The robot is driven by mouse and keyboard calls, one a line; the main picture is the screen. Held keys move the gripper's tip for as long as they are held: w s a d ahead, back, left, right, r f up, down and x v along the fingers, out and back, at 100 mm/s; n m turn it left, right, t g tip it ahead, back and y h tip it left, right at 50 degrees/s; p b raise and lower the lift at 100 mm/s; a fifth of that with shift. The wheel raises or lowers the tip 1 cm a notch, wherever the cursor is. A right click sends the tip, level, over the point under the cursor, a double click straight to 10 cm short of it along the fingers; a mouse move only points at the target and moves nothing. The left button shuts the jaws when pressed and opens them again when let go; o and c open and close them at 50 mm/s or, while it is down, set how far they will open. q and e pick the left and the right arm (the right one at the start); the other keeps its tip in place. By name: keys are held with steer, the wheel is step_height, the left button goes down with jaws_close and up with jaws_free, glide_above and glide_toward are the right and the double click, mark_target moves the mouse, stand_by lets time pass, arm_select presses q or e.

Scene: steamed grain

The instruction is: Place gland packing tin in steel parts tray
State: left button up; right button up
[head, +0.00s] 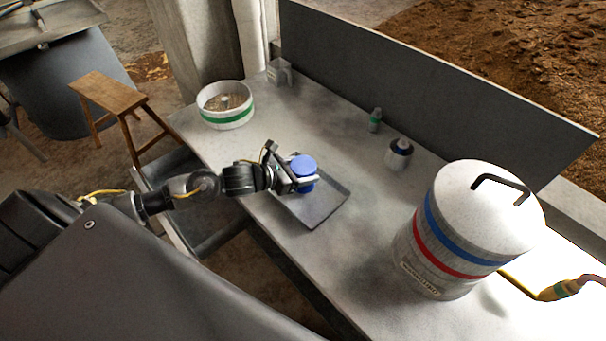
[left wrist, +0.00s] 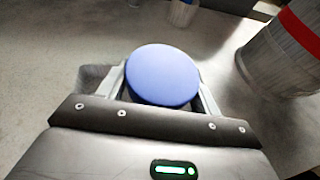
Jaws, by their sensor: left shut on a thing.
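The gland packing tin, a small round tin with a blue lid (head: 303,166), is held by my left gripper (head: 306,182). In the left wrist view its blue lid (left wrist: 163,76) sits between the two fingers (left wrist: 163,92), which are shut on it. The steel parts tray (head: 318,211) is a shallow grey tray on the bench, and the tin is over its far left part in the head view. I cannot tell whether the tin touches the tray floor. My right gripper is not in view.
A large white drum with red and blue bands (head: 465,235) stands to the right. A white tub with a green band (head: 226,107) stands at the far left. A small blue-banded jar (head: 398,154) and a green-banded bottle (head: 375,119) stand near the back panel (head: 430,95).

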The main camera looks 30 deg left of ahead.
arm_select(q)
steer(key=shift+w+f+p, duration=0.15)
steer(key=shift+f+p, duration=0.3)
steer(key=shift+f, duration=0.35)
steer(key=shift+w+f+p, duration=0.15)
steer(key=shift+f+p, duration=0.3)
steer(key=shift+f, duration=0.55)
steer(key=shift+f+b, duration=0.2)
steer(key=shift+b, duration=0.1)
steer(key=o, duration=1.2)
steer(key=shift+r, duration=0.1)
